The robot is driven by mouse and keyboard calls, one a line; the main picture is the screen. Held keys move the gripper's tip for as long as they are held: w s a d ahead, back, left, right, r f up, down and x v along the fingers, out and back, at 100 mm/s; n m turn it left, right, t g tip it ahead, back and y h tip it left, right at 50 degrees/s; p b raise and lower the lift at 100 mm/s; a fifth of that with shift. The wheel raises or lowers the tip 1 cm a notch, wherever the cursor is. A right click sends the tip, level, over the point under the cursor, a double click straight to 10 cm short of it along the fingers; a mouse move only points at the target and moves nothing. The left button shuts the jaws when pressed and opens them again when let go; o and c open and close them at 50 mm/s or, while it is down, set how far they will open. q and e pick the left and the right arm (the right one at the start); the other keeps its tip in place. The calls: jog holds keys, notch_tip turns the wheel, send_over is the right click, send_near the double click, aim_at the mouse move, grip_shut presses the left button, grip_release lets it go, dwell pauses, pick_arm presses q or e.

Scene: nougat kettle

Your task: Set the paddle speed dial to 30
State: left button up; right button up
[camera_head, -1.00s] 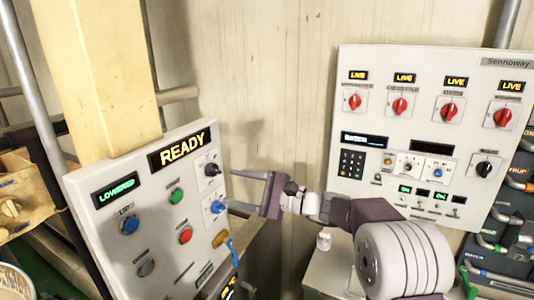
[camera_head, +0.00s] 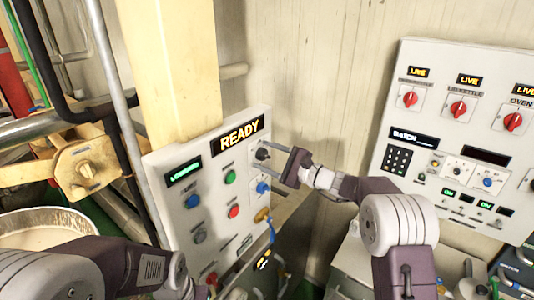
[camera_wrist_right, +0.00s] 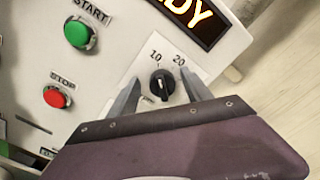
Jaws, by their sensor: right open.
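The black dial (camera_head: 262,154) sits at the upper right of the tilted control panel (camera_head: 215,235). The right wrist view shows this dial (camera_wrist_right: 162,84) with 10 and 20 printed around it; its pale mark points up, between the two numbers. The rest of its scale and its label are partly hidden by my gripper. My right gripper (camera_head: 266,165) is open at the panel's right side. In the right wrist view its two fingers stand on either side of the dial, with a gap on each side.
A blue knob (camera_head: 262,187) sits just below the dial. Green (camera_head: 230,177) and red (camera_head: 233,211) buttons are to its left, under the READY display (camera_head: 237,135). A second panel (camera_head: 455,130) stands at the right. A kettle (camera_head: 45,218) is at the left.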

jog(key=shift+d, duration=0.25)
jog(key=shift+c, duration=1)
grip_shut()
